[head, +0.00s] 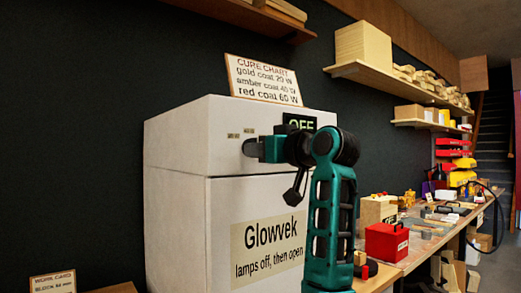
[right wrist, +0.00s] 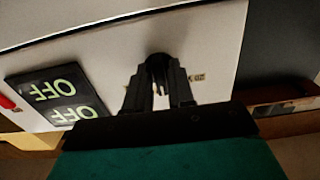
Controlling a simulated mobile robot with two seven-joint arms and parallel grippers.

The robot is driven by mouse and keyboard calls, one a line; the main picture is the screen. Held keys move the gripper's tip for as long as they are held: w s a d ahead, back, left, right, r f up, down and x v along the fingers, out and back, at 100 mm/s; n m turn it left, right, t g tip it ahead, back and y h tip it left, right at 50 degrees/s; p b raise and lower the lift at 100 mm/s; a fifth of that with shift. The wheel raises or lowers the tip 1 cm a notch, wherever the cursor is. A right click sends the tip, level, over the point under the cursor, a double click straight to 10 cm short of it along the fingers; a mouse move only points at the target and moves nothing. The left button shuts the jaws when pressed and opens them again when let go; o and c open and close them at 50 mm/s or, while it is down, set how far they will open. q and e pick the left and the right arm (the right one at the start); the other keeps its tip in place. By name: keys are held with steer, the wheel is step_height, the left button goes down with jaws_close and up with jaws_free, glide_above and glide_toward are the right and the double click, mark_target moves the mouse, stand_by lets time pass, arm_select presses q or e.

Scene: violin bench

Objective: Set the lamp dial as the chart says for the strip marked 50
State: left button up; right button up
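The cure chart (head: 264,80) stands on the white lamp cabinet (head: 180,140); it reads gold coat 20 W, amber coat 40 W, red coat 60 W. My right gripper (head: 256,149) is at the cabinet's upper front. In the right wrist view its fingers (right wrist: 159,85) flank the dark round lamp dial (right wrist: 158,60) and appear closed on its sides. The dial's pointer is hidden. The display (head: 300,122) reads OFF; the right wrist view shows two OFF readouts (right wrist: 55,90). No strip marked 50 is discernible. My left gripper is out of view.
The cabinet's lower front carries a sign (head: 268,245) reading Glowvek, lamps off, then open. A work card (head: 52,284) is at the lower left, its small text unclear. A red box (head: 387,241) and other items crowd the bench at right. Shelves (head: 400,80) hang above it.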

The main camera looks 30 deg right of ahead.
steer(key=shift+o, duration=1.2)
steer(key=shift+r, duration=0.1)
steer(key=shift+s, duration=0.1)
steer(key=s+d, duration=0.1)
steer(key=s, duration=1.1)
steer(key=shift+s, duration=0.35)
